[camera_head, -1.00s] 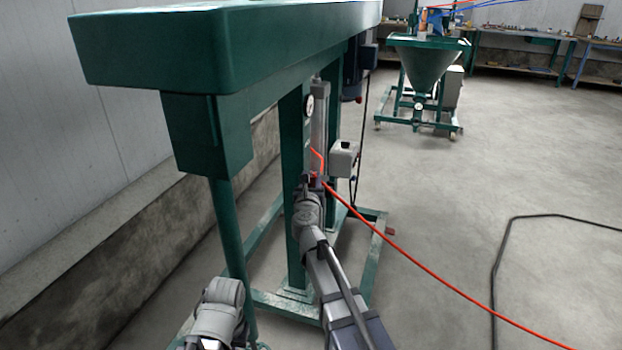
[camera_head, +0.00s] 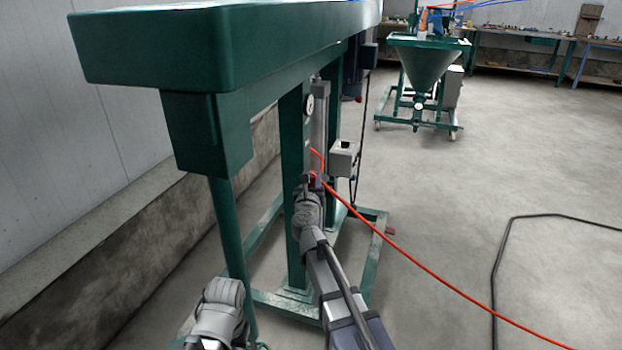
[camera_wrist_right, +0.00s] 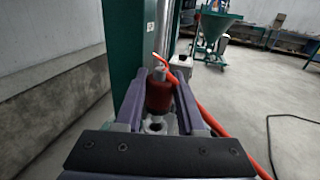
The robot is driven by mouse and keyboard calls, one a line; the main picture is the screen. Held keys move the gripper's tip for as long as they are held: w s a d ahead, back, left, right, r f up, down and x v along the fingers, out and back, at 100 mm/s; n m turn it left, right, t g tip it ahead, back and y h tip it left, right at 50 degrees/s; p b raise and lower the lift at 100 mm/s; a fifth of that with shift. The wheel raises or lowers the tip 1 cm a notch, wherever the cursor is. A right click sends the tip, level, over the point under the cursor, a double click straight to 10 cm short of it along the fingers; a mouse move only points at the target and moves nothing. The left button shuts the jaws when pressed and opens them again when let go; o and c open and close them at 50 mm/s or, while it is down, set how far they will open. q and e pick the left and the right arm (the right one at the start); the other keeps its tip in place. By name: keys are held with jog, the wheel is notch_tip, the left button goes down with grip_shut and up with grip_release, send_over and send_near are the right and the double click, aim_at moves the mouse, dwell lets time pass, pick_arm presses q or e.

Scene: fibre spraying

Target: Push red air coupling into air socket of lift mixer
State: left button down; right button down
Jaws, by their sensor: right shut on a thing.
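The lift mixer is the green machine (camera_head: 293,190) on the left of the head view. The red air coupling (camera_wrist_right: 160,92) is upright between the fingers of my right gripper (camera_wrist_right: 163,88) in the right wrist view, with a grey metal part at its top. My right gripper (camera_head: 312,182) is shut on it beside the mixer's column. A pale metal ring (camera_wrist_right: 153,124) shows just below the coupling. I cannot tell whether this is the air socket, nor whether the coupling is seated. My left arm shows at the lower left; its gripper is out of view.
A red hose (camera_head: 430,268) runs from near the right gripper across to the lower right. A grey box (camera_head: 344,158) is close right of the gripper. A green hopper machine (camera_head: 425,70) stands farther back. A black cable (camera_head: 495,260) lies on open floor at right.

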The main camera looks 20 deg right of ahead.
jog(key=shift+f+b, duration=1.5)
jog(key=shift+f, duration=0.05)
jog(key=shift+c, duration=2.2)
grip_release()
jog(key=v, duration=0.8)
jog(key=shift+w, duration=0.1)
